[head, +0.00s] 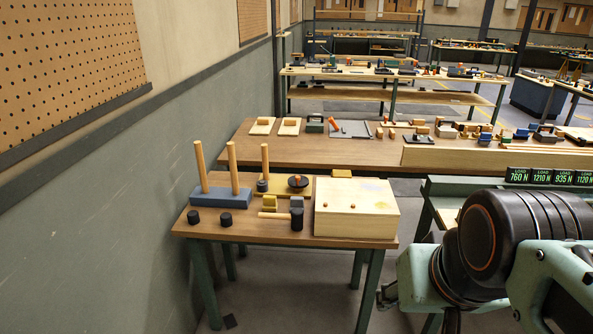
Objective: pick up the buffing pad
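A dark round pad with an orange-brown knob (298,182) lies on a yellow board at the back of the near wooden table. It looks most like the buffing pad, but at this size I cannot be sure. My gripper is not in view. Only part of my mint-green and black arm shows at the lower right, to the right of the near table.
A longer cluttered bench (345,152) stands behind. A wall is at left.

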